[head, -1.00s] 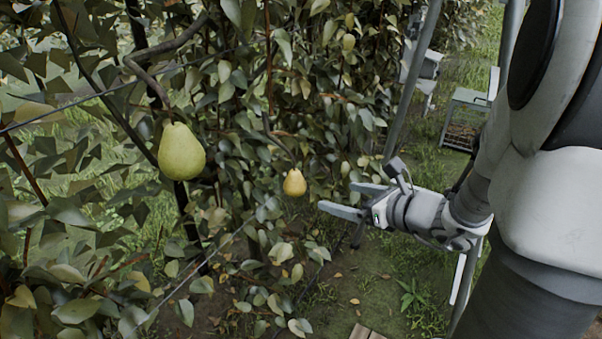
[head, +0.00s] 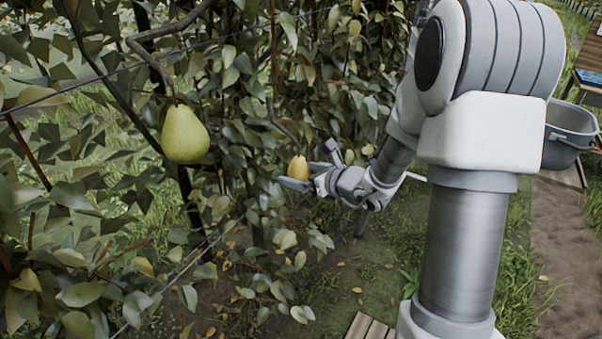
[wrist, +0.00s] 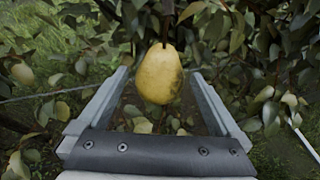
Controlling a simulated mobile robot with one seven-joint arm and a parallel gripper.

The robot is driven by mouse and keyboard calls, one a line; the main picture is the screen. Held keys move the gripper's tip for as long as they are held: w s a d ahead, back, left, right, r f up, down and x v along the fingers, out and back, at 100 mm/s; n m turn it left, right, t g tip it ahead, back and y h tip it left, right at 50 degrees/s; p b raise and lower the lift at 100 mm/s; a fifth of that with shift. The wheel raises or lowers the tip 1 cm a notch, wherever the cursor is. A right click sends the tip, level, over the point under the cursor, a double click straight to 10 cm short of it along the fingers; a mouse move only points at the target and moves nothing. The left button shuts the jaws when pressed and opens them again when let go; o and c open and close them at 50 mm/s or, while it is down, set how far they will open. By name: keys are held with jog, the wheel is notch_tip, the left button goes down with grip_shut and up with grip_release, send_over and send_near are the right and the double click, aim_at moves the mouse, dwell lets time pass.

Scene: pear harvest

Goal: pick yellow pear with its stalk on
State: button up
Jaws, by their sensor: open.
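The yellow pear (head: 298,167) hangs from a brown branch in the head view. In the wrist view the yellow pear (wrist: 159,74) hangs upright by its stalk, with a darker patch on its right side. My gripper (head: 303,178) is at the pear in the head view. In the wrist view my gripper (wrist: 160,95) is open, with one finger on each side of the pear and a gap on both sides. The stalk top is partly hidden by leaves in the wrist view.
A larger green pear (head: 185,135) hangs nearer, at the left. Leaves and thin wires surround the pears. Another pale pear (wrist: 22,73) shows at the left in the wrist view. A grey bucket (head: 568,135) stands at the right, beside a dirt path.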

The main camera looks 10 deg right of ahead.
jog(key=shift+w, duration=0.1)
jog(key=c, duration=1.4)
jog(key=shift+c, duration=0.3)
jog(key=shift+s+r+g+p, duration=0.2)
jog(key=shift+g+p, duration=0.1)
jog(key=shift+p, duration=0.75)
jog(key=shift+s+g+p, duration=0.25)
jog(key=shift+g+p, duration=0.15)
jog(key=shift+p, duration=0.6)
jog(key=shift+f, duration=0.15)
jog(key=shift+s+r+m+p, duration=0.2)
jog(key=shift+m+p, duration=0.1)
jog(key=shift+p, duration=0.3)
jog(key=shift+s+g+h+p, duration=0.35)
jog(key=shift+g+p, duration=0.45)
jog(key=shift+p, duration=0.9)
jog(key=shift+s+r+m+g+p, duration=0.3)
jog(key=shift+g+p, duration=0.3)
jog(key=shift+p, duration=1.65)
